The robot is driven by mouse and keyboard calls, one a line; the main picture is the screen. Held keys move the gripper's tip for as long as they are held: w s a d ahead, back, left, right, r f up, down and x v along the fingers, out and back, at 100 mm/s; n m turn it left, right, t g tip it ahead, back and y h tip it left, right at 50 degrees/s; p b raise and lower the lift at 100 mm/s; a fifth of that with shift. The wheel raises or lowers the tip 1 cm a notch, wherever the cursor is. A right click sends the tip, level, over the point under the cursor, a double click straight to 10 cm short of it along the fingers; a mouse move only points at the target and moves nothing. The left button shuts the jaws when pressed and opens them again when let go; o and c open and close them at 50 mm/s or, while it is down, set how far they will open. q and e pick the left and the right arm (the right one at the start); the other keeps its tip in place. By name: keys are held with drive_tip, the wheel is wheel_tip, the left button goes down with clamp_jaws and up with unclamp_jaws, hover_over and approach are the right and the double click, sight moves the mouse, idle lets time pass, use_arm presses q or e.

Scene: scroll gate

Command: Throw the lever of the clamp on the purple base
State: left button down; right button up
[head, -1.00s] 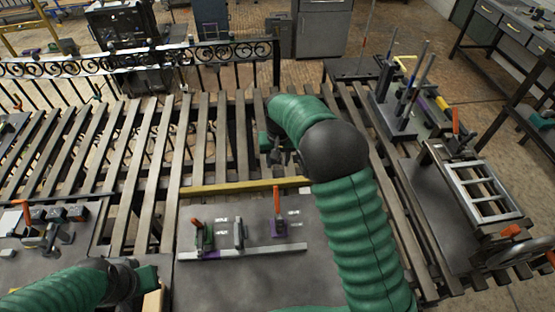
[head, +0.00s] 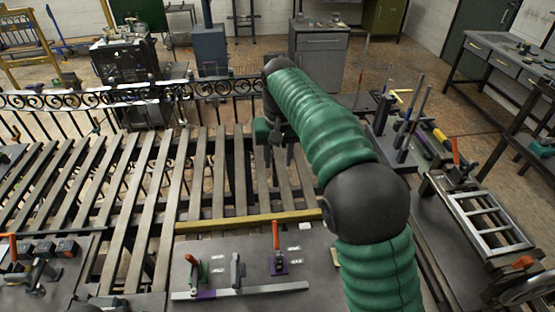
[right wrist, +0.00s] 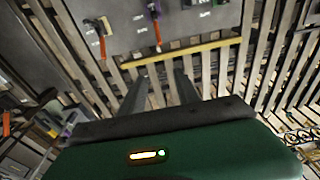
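The clamp on the purple base (head: 279,266) stands on the grey plate at lower centre in the head view. Its orange lever (head: 276,235) points up. In the right wrist view, an orange lever (right wrist: 157,34) by a purple patch at the top edge seems to be this clamp. My right gripper (head: 281,156) hangs over the slats beyond the yellow bar, fingers down, well away from the clamp. Its two fingers (right wrist: 160,92) show apart with nothing between them in the right wrist view. My left gripper is out of view; only a dark bit of that arm shows at the bottom edge.
A second clamp with an orange lever (head: 192,268) and a grey upright piece (head: 237,270) share the plate. A yellow bar (head: 245,222) runs along its far edge. Upright rods (head: 405,125) and a metal frame (head: 485,222) stand at right. The slats (head: 205,185) beyond are mostly bare.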

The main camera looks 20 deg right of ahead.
idle(0.4)
drive_tip(key=s+a+f+n+t+b, duration=0.1)
drive_tip(key=s+f+b, duration=0.8)
drive_tip(key=s+f, duration=1.4)
wheel_tip(320, 180, down, 4)
drive_tip(key=shift+s+a+r+n, duration=0.1)
drive_tip(key=shift+s+a+n, duration=0.15)
drive_tip(key=shift+a+n, duration=0.65)
